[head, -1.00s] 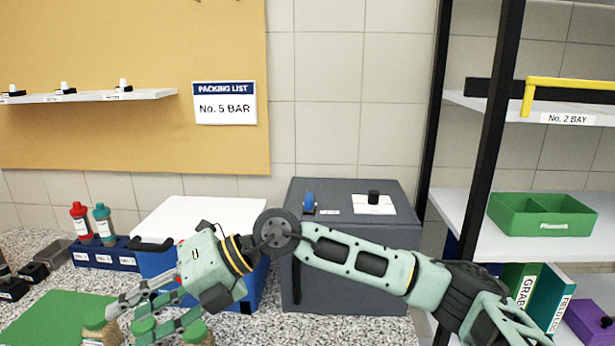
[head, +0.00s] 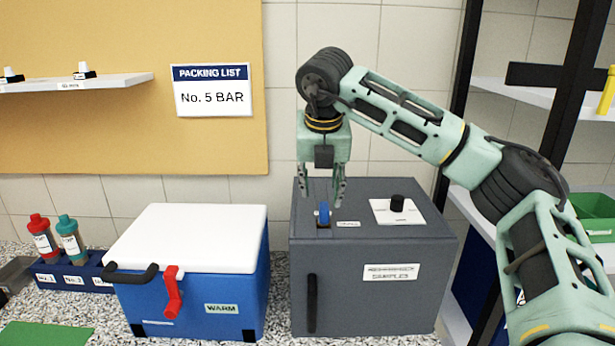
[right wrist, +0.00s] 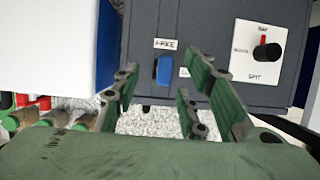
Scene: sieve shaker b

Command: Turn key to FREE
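The blue key (head: 323,213) stands on the top left of the grey box (head: 375,285). In the right wrist view the key (right wrist: 163,70) points up and down in the picture, just below a label reading FREE (right wrist: 165,44). A second label beside it is partly hidden by a finger. My right gripper (head: 322,192) points down just above the key. Its fingers are apart, one on each side of the key in the right wrist view (right wrist: 160,80), with nothing gripped. I cannot tell whether they touch the key. My left gripper is out of view.
A black knob on a white plate (head: 382,212) sits right of the key. A blue cooler with a white lid (head: 190,235) and red latch (head: 172,292) stands close on the left. A bottle rack (head: 70,275) is further left. Shelving (head: 510,92) is at right.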

